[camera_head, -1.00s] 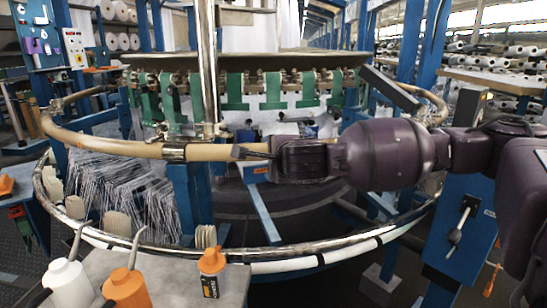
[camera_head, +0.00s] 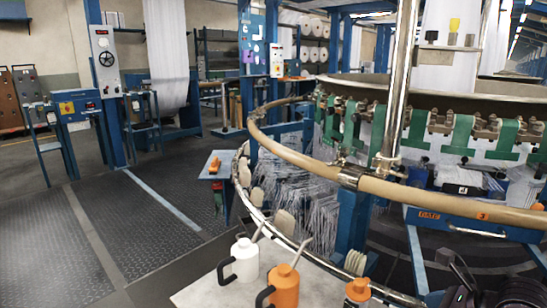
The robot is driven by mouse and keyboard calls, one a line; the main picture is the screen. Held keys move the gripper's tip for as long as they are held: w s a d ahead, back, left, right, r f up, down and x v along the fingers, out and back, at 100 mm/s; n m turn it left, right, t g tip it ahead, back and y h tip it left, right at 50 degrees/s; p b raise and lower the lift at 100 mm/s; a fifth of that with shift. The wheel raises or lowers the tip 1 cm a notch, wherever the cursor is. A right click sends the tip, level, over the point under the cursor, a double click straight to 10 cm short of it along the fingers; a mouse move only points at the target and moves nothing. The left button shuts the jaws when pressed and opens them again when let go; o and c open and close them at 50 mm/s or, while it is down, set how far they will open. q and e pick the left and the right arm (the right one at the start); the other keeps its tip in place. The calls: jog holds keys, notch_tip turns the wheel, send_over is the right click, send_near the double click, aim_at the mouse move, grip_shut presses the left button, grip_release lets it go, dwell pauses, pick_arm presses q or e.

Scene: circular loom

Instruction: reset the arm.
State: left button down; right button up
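The task names no object besides the arm. My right arm (camera_head: 520,291) shows only as dark purple parts at the bottom right corner, cut off by the frame. The dark end piece (camera_head: 462,285) beside it seems to be part of my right gripper, low in front of the loom. Whether its fingers are open or shut cannot be told. I see nothing held in it. My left gripper is out of view.
The circular loom's tan ring (camera_head: 290,152) and lower metal rail (camera_head: 300,252) fill the right side. A white oil can (camera_head: 243,260) and orange cans (camera_head: 285,287) stand on a grey table (camera_head: 205,293) in front. Open floor (camera_head: 130,225) lies left.

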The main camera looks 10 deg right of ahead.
jog(key=s+a+r+m+t+y+p, duration=0.3)
jog(key=s+m+t+p, duration=0.7)
jog(key=m, duration=1.1)
pick_arm(q)
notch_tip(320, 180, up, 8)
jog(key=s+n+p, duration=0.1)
jog(key=p, duration=0.1)
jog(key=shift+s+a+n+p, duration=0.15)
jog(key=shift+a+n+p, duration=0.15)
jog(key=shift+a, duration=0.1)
pick_arm(e)
jog(key=s+a+f+m+g+h, duration=0.2)
jog(key=s+f+m+g+h, duration=0.1)
jog(key=s+m, duration=0.6)
jog(key=s+a+f+m+g+h, duration=0.2)
jog(key=s+f+m+h, duration=0.3)
jog(key=m, duration=0.7)
jog(key=s+f+g, duration=0.1)
jog(key=s+f, duration=0.1)
jog(key=s, duration=0.2)
